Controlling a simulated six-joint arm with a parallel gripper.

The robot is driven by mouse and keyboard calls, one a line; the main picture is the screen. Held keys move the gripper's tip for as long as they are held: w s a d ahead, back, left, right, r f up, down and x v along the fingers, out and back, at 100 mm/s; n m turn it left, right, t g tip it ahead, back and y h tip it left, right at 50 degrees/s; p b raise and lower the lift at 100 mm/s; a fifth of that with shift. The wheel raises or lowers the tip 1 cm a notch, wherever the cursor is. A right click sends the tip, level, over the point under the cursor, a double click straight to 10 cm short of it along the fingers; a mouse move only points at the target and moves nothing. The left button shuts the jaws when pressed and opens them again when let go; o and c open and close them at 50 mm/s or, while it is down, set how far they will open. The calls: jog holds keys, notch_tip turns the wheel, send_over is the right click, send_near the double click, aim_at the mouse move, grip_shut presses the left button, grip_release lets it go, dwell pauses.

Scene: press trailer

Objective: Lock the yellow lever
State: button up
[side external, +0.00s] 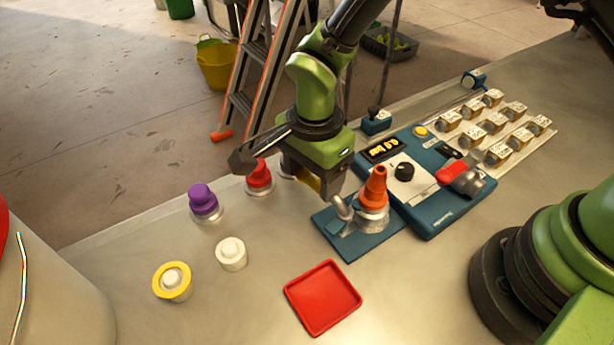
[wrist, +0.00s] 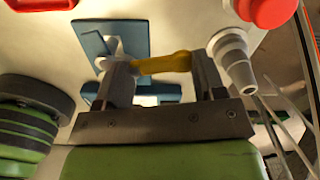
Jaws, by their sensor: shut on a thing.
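The yellow lever (wrist: 165,63) lies across the space between the two fingers of my gripper (wrist: 160,80) in the wrist view, and my gripper is shut on it. In the side view a small yellow part of the lever (side external: 309,181) shows under my gripper (side external: 322,188); the rest is hidden by the fingers. A silver metal fitting (side external: 345,212) stands on a blue plate (side external: 357,248), close to the fingertips. An orange cone-shaped part (side external: 375,188) stands on the same plate, to the right of my gripper. Whether the lever is locked cannot be told.
A blue control box (side external: 440,212) with a black knob and a red handle stands right of the plate.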

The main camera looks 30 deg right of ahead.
jog(key=shift+w+d+m, duration=0.1)
jog(key=shift+d+m, duration=0.65)
jog(key=shift+m, duration=0.45)
jog(key=o, duration=1.3)
jog(key=shift+r, duration=0.1)
notch_tip(320, 180, up, 10)
jog(key=shift+f, duration=0.1)
